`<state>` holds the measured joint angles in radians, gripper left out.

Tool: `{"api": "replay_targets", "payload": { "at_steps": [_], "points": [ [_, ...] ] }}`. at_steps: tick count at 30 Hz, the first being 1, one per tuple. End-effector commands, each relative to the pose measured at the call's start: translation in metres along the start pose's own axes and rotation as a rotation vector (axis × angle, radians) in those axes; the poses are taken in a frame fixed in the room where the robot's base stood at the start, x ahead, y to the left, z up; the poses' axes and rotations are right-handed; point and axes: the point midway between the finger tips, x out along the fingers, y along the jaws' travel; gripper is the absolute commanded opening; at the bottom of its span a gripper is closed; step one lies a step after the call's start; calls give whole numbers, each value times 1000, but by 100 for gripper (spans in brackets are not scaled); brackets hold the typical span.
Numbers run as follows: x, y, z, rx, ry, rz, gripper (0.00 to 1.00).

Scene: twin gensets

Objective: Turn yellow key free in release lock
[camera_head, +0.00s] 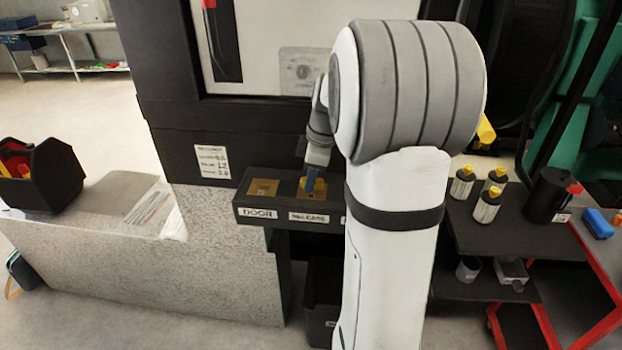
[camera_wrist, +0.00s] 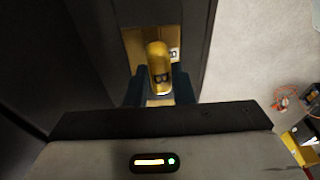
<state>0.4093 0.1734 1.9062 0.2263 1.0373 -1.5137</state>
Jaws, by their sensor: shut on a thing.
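The yellow key (camera_wrist: 158,68), marked with a dark "B", stands in the brass plate of the release lock (camera_wrist: 133,45) in the wrist view. My gripper (camera_wrist: 160,92) is shut on the key, with a dark finger on each side of it. In the head view my gripper (camera_head: 311,182) is over the release lock's brass plate (camera_head: 308,194), above the label "RELEASE". The gripper hides most of the key there. A second brass plate, the door lock (camera_head: 264,187), lies to the left above the label "DOOR".
The dark lock shelf (camera_head: 245,214) juts from the cabinet. A speckled bench (camera_head: 130,262) and a black tool tote (camera_head: 45,178) are at left. Several yellow-capped bottles (camera_head: 489,203) stand on a dark shelf at right. My arm blocks the middle of the head view.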

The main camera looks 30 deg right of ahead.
Motion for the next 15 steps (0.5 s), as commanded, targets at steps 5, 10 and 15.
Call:
{"api": "replay_targets", "payload": {
  "at_steps": [5, 10, 15],
  "points": [
    [-2, 0, -1, -18, 5, -11, 0],
    [-3, 1, -1, -16, 6, -10, 0],
    [-3, 2, -1, -16, 5, -5, 36]
  ]
}}
